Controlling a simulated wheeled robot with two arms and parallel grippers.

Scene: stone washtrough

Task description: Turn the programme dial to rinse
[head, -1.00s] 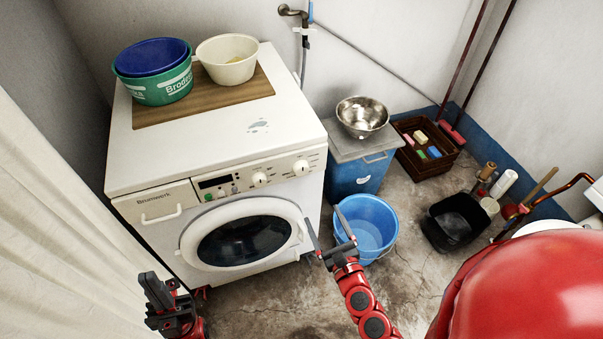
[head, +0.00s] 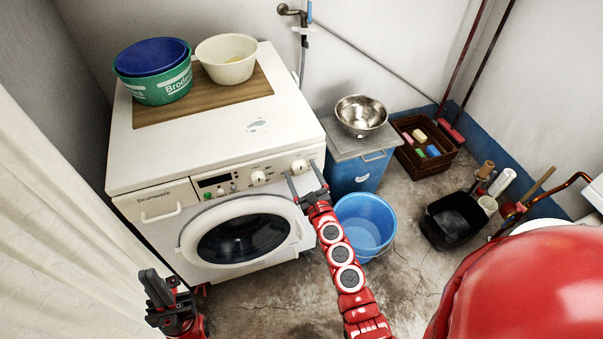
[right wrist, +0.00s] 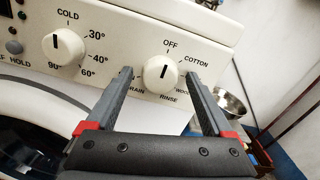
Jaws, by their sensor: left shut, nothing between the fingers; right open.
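The programme dial (head: 300,166) is the white right-hand knob on the front panel of the washing machine (head: 150,158). In the right wrist view the dial (right wrist: 162,75) has its dark pointer line up towards OFF; RINSE is printed below it. The DRAIN and WOOL labels are partly hidden by my fingers. My right gripper (head: 302,175) is open, its fingertips either side of the dial; in the right wrist view the gripper (right wrist: 158,75) shows a fingertip left and right of the knob. I cannot tell if they touch it. My left gripper (head: 160,288) is shut and empty, low at the left.
A temperature dial (right wrist: 63,47) sits left of the programme dial. Tubs (head: 150,92) stand on the machine's top. A blue bucket (head: 365,232) stands on the floor beside my right arm. A blue bin (head: 355,174) with a steel bowl (head: 361,114) is behind it.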

